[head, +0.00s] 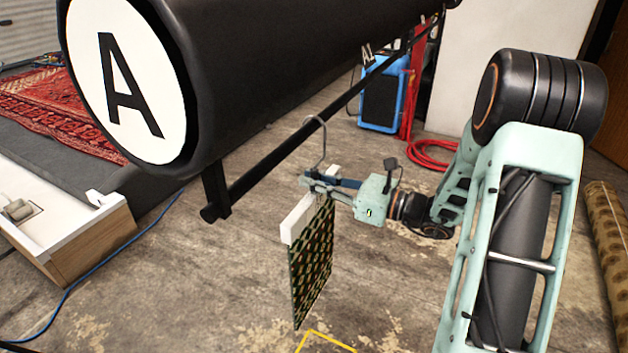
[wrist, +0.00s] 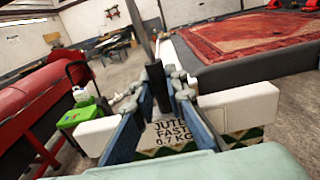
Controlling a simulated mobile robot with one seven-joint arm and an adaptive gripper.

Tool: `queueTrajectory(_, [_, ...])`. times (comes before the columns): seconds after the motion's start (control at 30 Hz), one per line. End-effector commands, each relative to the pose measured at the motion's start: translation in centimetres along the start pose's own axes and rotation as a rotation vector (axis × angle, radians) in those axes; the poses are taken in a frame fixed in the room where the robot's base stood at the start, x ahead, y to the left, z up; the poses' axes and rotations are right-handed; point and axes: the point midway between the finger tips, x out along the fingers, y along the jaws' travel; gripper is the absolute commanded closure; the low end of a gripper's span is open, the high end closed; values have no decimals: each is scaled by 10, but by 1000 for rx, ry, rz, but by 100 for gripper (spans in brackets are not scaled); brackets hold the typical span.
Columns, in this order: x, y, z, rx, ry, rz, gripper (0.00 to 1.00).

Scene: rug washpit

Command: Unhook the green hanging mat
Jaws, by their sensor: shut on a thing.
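The green patterned mat (head: 312,262) hangs from a white hanger bar (head: 297,222) with a grey hook (head: 322,135) above it. The hook's top overlaps the black rail (head: 270,160); I cannot tell whether it still bears on it. My gripper (head: 318,184) is shut on the hanger's stem between hook and bar. In the wrist view the fingers close around a black grip (wrist: 155,88). Below it are a label reading "JUTE FAST 0.7 KG" (wrist: 172,133), the white bar (wrist: 242,106) and a sliver of mat (wrist: 245,135).
A large black roller marked "A" (head: 125,80) sits above the rail. A white-topped box (head: 60,215) stands at left, a blue case (head: 382,103) behind, and a rolled patterned rug (head: 608,235) at right. The floor below the mat is open, with a yellow outline (head: 327,343).

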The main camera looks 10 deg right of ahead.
Motion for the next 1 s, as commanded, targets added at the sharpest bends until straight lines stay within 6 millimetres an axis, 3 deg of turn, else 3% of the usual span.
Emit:
queueTrajectory(0.63, [0, 0, 41, -2, -2, 0, 100])
queueTrajectory(1.0, [0, 0, 43, -1, -2, 0, 100])
